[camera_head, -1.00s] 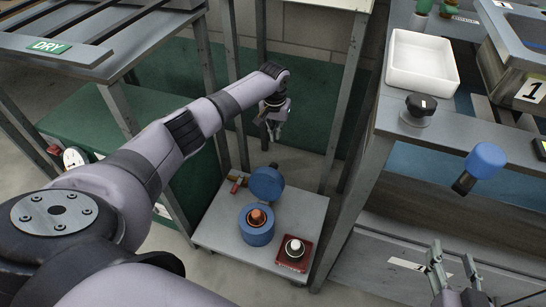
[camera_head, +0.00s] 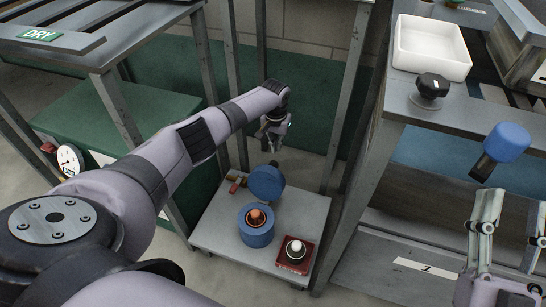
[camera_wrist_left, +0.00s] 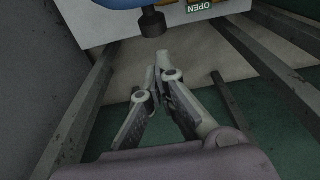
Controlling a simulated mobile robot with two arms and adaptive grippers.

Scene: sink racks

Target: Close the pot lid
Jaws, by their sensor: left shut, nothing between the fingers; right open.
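A blue round pot (camera_head: 256,234) stands on a low grey table, open at the top, with an orange-brown thing inside. Its blue lid (camera_head: 267,182) stands raised at the pot's back edge. The lid's dark knob shows at the top of the left wrist view (camera_wrist_left: 152,22). My left gripper (camera_head: 273,147) is shut and empty, behind the raised lid and apart from it. In the left wrist view its fingertips (camera_wrist_left: 160,58) meet just below the knob in the picture. My right gripper (camera_head: 511,198) is open and empty at the right, far from the pot.
The low table (camera_head: 218,225) also bears a red tray (camera_head: 283,262) with a white-topped knob and a small red-handled thing (camera_head: 234,186). A table leg (camera_head: 349,130) rises right of my left gripper. A white basin (camera_head: 432,60) and black knob (camera_head: 431,88) are on the right counter.

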